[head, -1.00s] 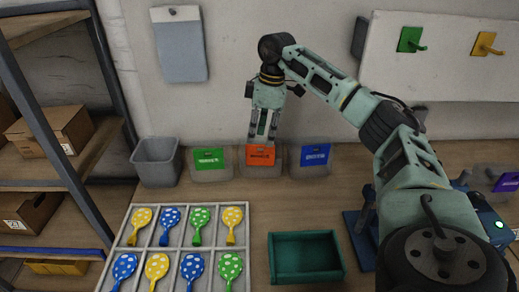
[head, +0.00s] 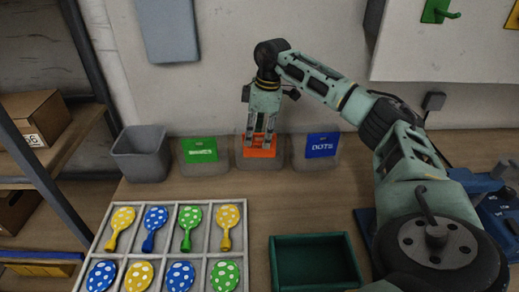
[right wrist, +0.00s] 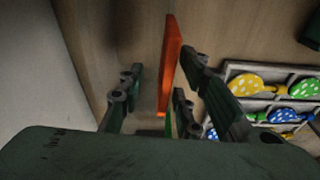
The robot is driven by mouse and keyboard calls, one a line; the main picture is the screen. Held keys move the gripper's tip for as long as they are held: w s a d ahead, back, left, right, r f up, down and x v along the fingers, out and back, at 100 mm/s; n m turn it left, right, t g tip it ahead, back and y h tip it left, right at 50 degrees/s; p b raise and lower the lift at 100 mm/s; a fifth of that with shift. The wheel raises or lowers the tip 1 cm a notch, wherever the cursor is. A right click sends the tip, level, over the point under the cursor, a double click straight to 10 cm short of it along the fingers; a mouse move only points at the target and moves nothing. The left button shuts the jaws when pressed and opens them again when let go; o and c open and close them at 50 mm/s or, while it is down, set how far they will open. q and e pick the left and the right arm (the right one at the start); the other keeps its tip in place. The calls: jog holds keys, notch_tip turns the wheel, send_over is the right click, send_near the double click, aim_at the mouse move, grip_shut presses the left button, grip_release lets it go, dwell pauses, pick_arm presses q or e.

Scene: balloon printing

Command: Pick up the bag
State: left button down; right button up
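The orange bag (head: 261,153) stands upright in a grey translucent holder against the back wall, between a green bag (head: 200,151) and a blue bag (head: 322,145). My right gripper (head: 261,144) points down at the orange bag, its fingertips overlapping the bag's top in the head view. In the right wrist view the orange bag (right wrist: 171,62) shows edge-on between the open fingers, nearer the right-hand finger. A gap shows on the left side; contact on the right is unclear. My left gripper is out of view.
A grey bin (head: 141,155) stands left of the holders. A divided white tray (head: 168,252) with several spotted balloon-shaped pieces lies in front, beside a dark green open box (head: 314,262). Shelving with cardboard boxes (head: 35,122) is at left. Blue equipment (head: 497,205) sits at right.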

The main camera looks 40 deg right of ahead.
aim_at(258, 141)
jog(key=f, duration=0.2)
jog(key=f+p, duration=0.1)
jog(key=shift+s+a+f, duration=0.2)
jog(key=shift+a+f, duration=0.1)
jog(key=shift+f, duration=0.1)
jog(key=shift+w+f, duration=0.15)
jog(key=shift+f, duration=0.35)
grip_shut()
